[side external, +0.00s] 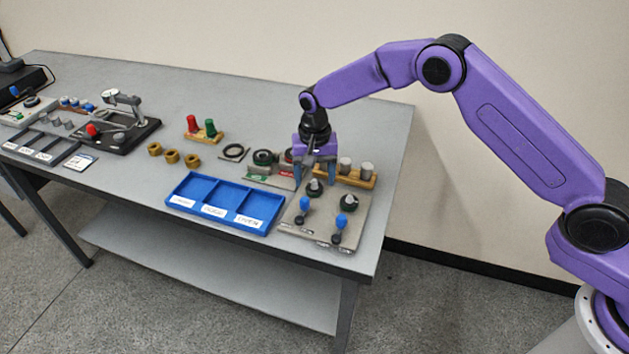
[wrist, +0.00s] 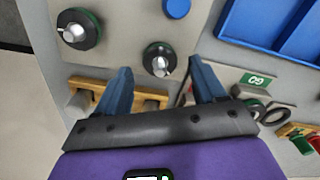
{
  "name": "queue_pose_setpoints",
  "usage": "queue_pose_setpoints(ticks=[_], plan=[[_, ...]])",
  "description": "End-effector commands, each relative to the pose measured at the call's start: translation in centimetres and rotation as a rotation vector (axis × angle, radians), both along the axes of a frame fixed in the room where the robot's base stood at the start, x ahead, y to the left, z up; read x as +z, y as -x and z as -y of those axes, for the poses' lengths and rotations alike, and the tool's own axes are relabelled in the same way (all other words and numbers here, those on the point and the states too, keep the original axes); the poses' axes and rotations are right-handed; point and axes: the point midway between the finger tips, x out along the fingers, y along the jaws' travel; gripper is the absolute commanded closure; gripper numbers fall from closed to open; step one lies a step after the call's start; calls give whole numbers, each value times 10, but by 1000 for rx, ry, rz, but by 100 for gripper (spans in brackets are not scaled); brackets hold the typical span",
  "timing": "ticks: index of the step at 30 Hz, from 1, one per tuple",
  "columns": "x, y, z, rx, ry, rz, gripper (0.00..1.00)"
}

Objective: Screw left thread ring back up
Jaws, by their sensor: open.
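Two dark, green-edged thread rings sit around silver threaded posts on a grey plate (side external: 290,228). The left thread ring (side external: 315,189) is the one nearer the blue tray. It shows in the wrist view (wrist: 149,62), just ahead of my fingertips. The right thread ring (side external: 348,204) appears at the upper left of the wrist view (wrist: 91,36). My gripper (side external: 315,181) points down, open and empty, its blue fingers apart above and just behind the left ring. In the wrist view the fingertips (wrist: 160,71) lie on either side of its post. I cannot tell how high the ring sits.
Two blue-knobbed pieces (side external: 303,204) stand at the plate's front. A wooden rack with metal cylinders (side external: 357,180) is close behind. GO and red-labelled ring gauges (side external: 263,158) stand behind left. A blue three-compartment tray (side external: 183,183) lies left. The table's right edge is near.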

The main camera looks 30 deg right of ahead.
Motion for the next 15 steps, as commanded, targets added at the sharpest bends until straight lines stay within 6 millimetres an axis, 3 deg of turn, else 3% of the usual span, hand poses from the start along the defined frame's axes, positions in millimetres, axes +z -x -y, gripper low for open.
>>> queue_pose_setpoints(ticks=[6,15], plan=[[-19,0,0,0,0,0,30],[-22,0,0,0,-1,1,30]])
